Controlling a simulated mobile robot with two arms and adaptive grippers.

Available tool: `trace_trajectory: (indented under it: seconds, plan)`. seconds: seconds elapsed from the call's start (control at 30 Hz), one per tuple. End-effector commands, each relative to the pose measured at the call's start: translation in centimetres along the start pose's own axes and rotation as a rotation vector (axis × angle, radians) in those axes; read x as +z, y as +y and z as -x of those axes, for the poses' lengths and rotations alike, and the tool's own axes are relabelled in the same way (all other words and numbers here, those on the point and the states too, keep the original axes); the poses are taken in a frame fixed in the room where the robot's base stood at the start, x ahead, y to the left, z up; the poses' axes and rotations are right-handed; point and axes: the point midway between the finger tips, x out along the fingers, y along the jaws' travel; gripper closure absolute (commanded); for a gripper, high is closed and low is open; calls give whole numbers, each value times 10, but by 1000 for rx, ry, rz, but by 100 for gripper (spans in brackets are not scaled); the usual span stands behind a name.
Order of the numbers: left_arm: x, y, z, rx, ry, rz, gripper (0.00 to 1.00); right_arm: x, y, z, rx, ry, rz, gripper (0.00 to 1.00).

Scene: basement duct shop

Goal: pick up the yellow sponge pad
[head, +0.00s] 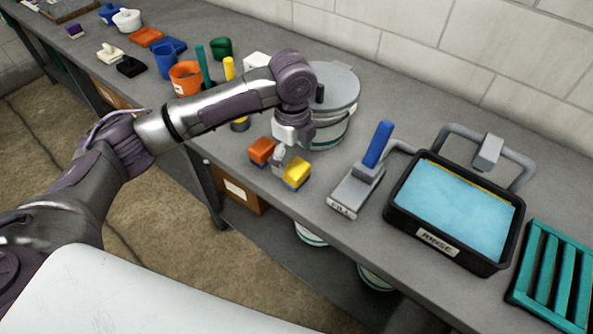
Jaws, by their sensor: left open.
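The yellow sponge pad (298,172) lies near the front edge of the grey bench, in the middle of the head view. It looks like a small block with a darker lower layer. My left gripper (279,162) points down just left of and behind the pad, between it and an orange block. It is open and holds nothing that I can see. The fingers are small in this view, and I cannot tell whether one touches the pad. My right gripper is out of view.
The orange block (261,150) sits close to the left of my gripper. A lidded pot (338,88) stands behind. To the right are a grey block labelled FILL with a blue handle (377,143), a black RINSE basin (398,198) of blue water and a teal rack (551,275).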

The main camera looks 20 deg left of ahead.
Motion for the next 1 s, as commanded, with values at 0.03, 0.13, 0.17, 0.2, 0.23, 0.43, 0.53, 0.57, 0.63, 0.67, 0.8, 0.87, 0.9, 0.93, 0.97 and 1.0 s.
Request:
trace_trajectory:
  seconds: [0.03,0.13,0.17,0.2,0.23,0.43,0.53,0.57,0.63,0.67,0.8,0.87,0.9,0.93,0.97,1.0]
  plan:
    - [0,0,-7,3,0,1,6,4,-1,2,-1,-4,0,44]
    - [0,0,-16,0,0,1,6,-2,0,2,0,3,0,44]
    - [0,0,-18,0,0,1,6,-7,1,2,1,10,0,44]
    - [0,0,-20,0,0,0,6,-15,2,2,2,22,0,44]
    - [0,0,-21,0,0,1,6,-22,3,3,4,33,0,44]
    - [0,-4,-47,2,0,2,6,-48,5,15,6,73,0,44]
    - [-1,-5,-61,1,0,0,6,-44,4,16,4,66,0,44]
    - [0,-5,-64,1,0,0,6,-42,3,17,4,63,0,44]
    - [0,-5,-70,-1,-1,-1,6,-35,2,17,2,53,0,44]
    - [0,-5,-71,-1,-1,-1,6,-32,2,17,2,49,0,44]
    - [0,-5,-72,-2,-1,-1,6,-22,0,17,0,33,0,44]
    - [0,-5,-72,-2,-1,-1,6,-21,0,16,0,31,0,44]
    - [0,-5,-72,-2,-1,-1,10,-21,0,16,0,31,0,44]
    - [0,-5,-72,-2,-1,-1,15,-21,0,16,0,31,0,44]
    - [0,-5,-72,-2,-1,-1,20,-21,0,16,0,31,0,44]
    - [0,-5,-72,-2,-1,-1,26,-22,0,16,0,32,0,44]
